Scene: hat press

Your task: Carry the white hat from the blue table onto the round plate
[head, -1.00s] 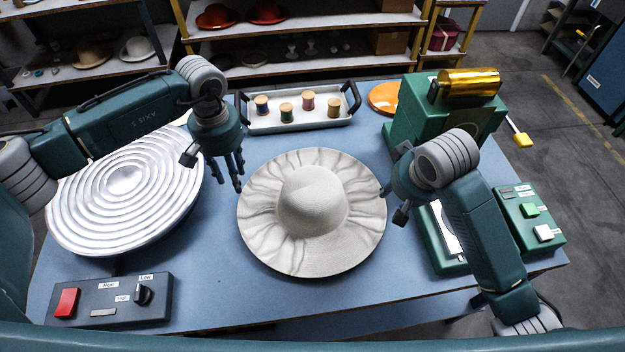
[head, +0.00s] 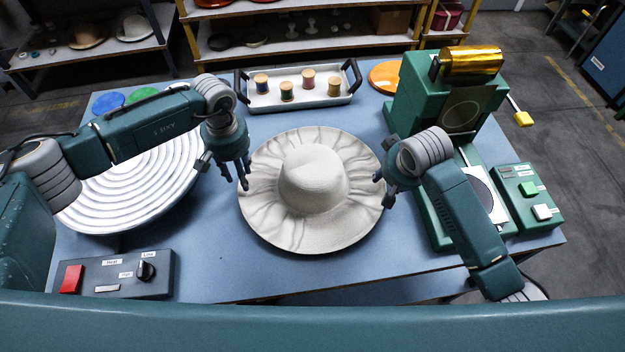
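The white hat (head: 312,182), with a wide wavy brim and rounded crown, sits brim down at the middle of the blue table (head: 200,270). The round plate (head: 130,187), pale with concentric rings, is at the left, partly hidden by my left arm. My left gripper (head: 243,178) is at the hat's left brim edge, fingers pointing down. My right gripper (head: 382,186) is at the right brim edge, its fingers mostly hidden. I cannot tell whether either one is closed on the brim.
A tray (head: 298,100) of thread spools stands behind the hat. A green press (head: 430,105) with a gold roller stands back right, beside a green button box (head: 527,200). A dark control box (head: 118,274) with a red switch is front left. Bare table lies in front of the hat.

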